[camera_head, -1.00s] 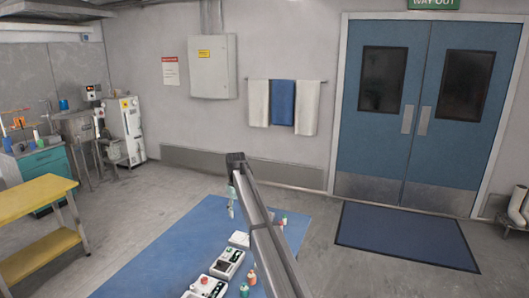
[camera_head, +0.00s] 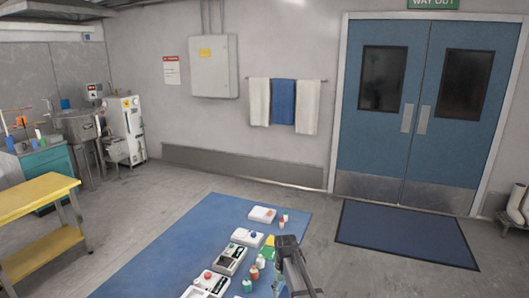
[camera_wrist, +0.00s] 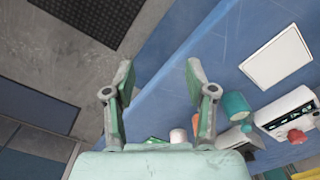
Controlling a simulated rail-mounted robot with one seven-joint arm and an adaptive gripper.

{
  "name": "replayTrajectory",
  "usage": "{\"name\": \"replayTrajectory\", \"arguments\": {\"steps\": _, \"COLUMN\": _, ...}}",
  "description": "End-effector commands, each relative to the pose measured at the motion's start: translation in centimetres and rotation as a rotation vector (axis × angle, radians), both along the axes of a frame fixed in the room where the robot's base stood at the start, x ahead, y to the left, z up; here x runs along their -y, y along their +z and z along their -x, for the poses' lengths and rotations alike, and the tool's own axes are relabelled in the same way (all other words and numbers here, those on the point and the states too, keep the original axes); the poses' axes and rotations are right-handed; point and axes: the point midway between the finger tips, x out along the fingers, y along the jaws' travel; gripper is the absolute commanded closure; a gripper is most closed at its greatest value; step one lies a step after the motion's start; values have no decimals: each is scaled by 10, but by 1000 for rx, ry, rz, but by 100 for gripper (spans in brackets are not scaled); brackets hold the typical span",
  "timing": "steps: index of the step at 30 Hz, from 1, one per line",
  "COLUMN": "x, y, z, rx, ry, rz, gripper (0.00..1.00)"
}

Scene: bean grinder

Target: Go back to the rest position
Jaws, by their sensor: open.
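My gripper (camera_wrist: 160,80) is open in the wrist view, its two green-faced fingers apart with nothing between them. They point over the edge of the blue surface (camera_wrist: 185,100) and the grey floor. In the head view my arm comes in at the bottom, right of the row of white devices, and the gripper's fingers are only partly visible at the lower edge.
White devices (camera_head: 230,260) and small bottles (camera_head: 254,273) stand on the blue surface (camera_head: 165,255), just left of my arm. A yellow bench (camera_head: 35,195) is at left. Blue double doors (camera_head: 420,110) and a dark floor mat (camera_head: 405,233) are at right, with open floor around.

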Motion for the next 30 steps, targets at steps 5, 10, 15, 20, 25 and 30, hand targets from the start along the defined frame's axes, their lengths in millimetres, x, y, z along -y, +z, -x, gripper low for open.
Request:
{"name": "replayTrajectory", "arguments": {"steps": 5, "x": 51, "y": -46, "z": 113, "rx": -3, "ry": -119, "rz": 0, "gripper": 44}}
{"name": "replayTrajectory", "arguments": {"steps": 10, "x": 79, "y": -69, "z": 187, "rx": -1, "ry": -209, "rz": 0, "gripper": 44}}
{"name": "replayTrajectory", "arguments": {"steps": 15, "x": 99, "y": -81, "z": 254, "rx": 0, "ry": -288, "rz": -1, "gripper": 44}}
{"name": "replayTrajectory", "arguments": {"steps": 20, "x": 99, "y": -130, "z": 274, "rx": -64, "ry": -293, "rz": 9, "gripper": 44}}
{"name": "replayTrajectory", "arguments": {"steps": 25, "x": 99, "y": -181, "z": 312, "rx": -152, "ry": -291, "rz": 22, "gripper": 44}}
{"name": "replayTrajectory", "arguments": {"steps": 30, "x": 98, "y": -241, "z": 366, "rx": -265, "ry": -289, "rz": 38, "gripper": 44}}
